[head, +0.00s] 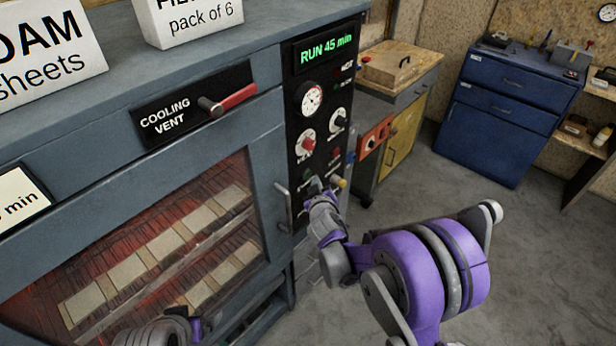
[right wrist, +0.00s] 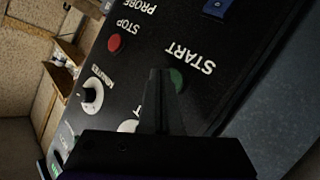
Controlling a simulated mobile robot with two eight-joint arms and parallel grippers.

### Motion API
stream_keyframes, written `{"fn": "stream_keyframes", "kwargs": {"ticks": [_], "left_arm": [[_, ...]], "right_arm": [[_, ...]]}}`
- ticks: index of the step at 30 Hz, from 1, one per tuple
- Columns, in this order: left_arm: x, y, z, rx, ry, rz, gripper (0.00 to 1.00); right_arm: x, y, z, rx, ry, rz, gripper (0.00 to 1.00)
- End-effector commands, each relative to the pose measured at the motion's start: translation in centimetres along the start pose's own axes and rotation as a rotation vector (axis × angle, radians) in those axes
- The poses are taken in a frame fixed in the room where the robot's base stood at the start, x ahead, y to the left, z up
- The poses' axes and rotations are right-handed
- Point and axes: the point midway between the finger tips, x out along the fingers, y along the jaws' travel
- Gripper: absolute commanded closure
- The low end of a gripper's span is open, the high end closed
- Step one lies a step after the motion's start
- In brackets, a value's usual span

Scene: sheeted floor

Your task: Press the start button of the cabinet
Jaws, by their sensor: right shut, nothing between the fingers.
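The grey cabinet (head: 195,85) has a black control panel (head: 318,82) with a green-lit display (head: 326,48) reading RUN 45 min. In the right wrist view, the green start button (right wrist: 177,80) is beside the START label, partly behind my fingers. My right gripper (right wrist: 160,73) is shut and empty, its tips overlapping the button's edge; I cannot tell whether they touch it. In the head view my right gripper (head: 314,186) is at the lower part of the panel. Part of my left arm shows at the bottom edge; its fingers cannot be made out.
A red stop button (right wrist: 114,42) and a white minutes knob (right wrist: 92,95) are near the start button. The cooling vent lever (head: 230,100) and a door handle (head: 284,205) stick out from the cabinet. A blue drawer unit (head: 505,110) stands behind open floor at right.

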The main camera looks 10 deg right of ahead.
Motion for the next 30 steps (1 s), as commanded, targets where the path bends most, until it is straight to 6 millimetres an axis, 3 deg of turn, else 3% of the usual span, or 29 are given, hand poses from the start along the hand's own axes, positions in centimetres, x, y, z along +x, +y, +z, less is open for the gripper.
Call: {"fn": "stream_keyframes", "kwargs": {"ticks": [11,24,30], "left_arm": [[0.1,0.0,0.2,0.0,-0.002,0.0,0.0],[1.7,0.0,2.3,0.0,-0.023,0.0,0.0],[1.9,0.0,2.6,0.0,-0.025,0.0,0.0]], "right_arm": [[-0.3,0.2,0.2,0.001,-0.001,0.0,1.0],[-3.1,2.2,2.6,0.002,-0.005,0.001,1.0],[-3.7,2.6,2.7,0.001,-0.001,0.0,1.0]]}}
